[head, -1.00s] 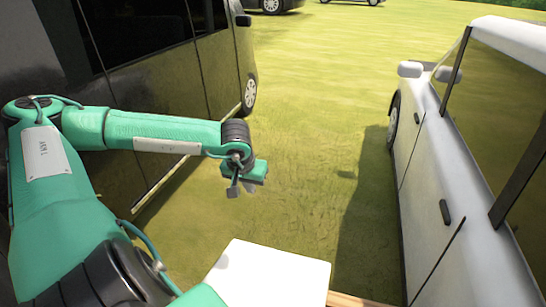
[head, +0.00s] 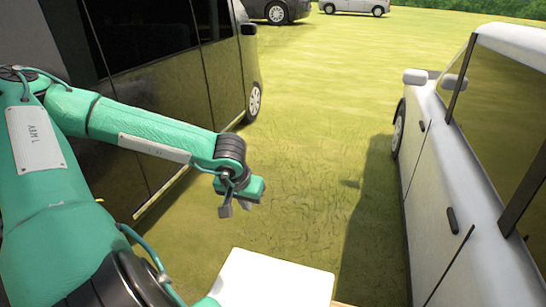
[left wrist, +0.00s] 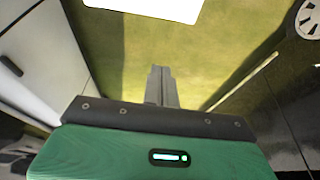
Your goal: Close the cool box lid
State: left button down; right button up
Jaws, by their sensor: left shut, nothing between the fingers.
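A flat white panel (head: 275,282), which looks like the cool box lid, shows at the bottom middle of the head view. Its lower part is cut off, so I cannot tell whether it is open or closed. A white panel edge also shows at the top of the left wrist view (left wrist: 150,6). My left gripper (head: 226,208) is beyond the panel, over the grass, apart from it. Its fingers are together and empty in the left wrist view (left wrist: 161,78). My right gripper is out of view.
A dark van (head: 185,75) stands close on the left and a white car (head: 450,190) close on the right. Open grass (head: 310,110) lies between them. Other vehicles (head: 355,5) are parked far back. A sliver of wood (head: 343,304) shows beside the white panel.

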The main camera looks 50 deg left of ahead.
pick_arm(q)
jog(key=p+v, duration=0.4)
jog(key=v, duration=0.3)
jog(key=shift+r, duration=0.25)
jog(key=shift+s, duration=0.1)
